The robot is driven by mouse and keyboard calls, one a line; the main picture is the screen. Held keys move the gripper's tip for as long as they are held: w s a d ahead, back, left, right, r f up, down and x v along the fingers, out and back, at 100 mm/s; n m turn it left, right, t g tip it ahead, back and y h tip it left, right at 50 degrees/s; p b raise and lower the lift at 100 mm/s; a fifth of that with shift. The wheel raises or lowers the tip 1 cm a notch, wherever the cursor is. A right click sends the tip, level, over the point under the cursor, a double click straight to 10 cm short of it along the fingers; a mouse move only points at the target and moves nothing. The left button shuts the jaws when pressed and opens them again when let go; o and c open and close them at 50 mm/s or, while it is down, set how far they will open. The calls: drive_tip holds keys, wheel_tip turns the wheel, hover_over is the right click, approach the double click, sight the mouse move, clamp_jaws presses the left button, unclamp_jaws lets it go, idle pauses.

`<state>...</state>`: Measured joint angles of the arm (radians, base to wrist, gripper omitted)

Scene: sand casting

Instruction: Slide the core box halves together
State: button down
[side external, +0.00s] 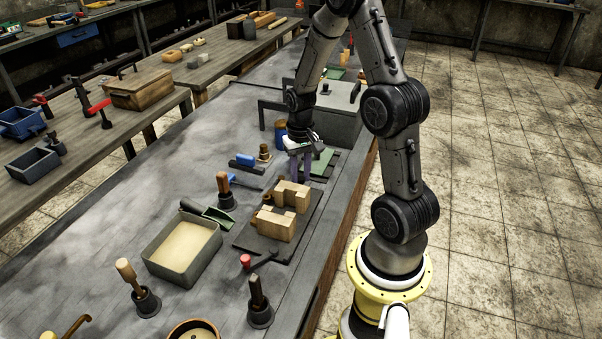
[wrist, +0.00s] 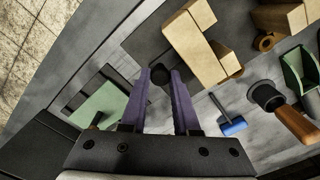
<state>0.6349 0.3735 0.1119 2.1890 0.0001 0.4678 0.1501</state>
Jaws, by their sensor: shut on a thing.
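Two pale wooden core box halves stand on a dark base plate (side external: 243,241). The nearer half (side external: 273,222) and the farther half (side external: 291,194) sit close together in the side view. In the wrist view one half (wrist: 195,45) is just beyond my fingertips and the other half (wrist: 281,17) is at the top right, with a gap between them. My gripper (side external: 300,176) is low at the far end of the plate. Its purple fingers, also in the wrist view (wrist: 160,78), are shut on a small dark knob (wrist: 160,74). What the knob joins is unclear.
A green-topped plate (side external: 318,163) lies beside my gripper. The bench edge is close on the right.

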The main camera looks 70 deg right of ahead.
drive_tip(key=shift+a, duration=1.6)
drive_tip(key=c, duration=0.7)
unclamp_jaws()
drive_tip(key=shift+o, duration=0.2)
drive_tip(key=shift+r, duration=0.15)
drive_tip(key=shift+r, duration=0.3)
wheel_tip(320, 180, up, 13)
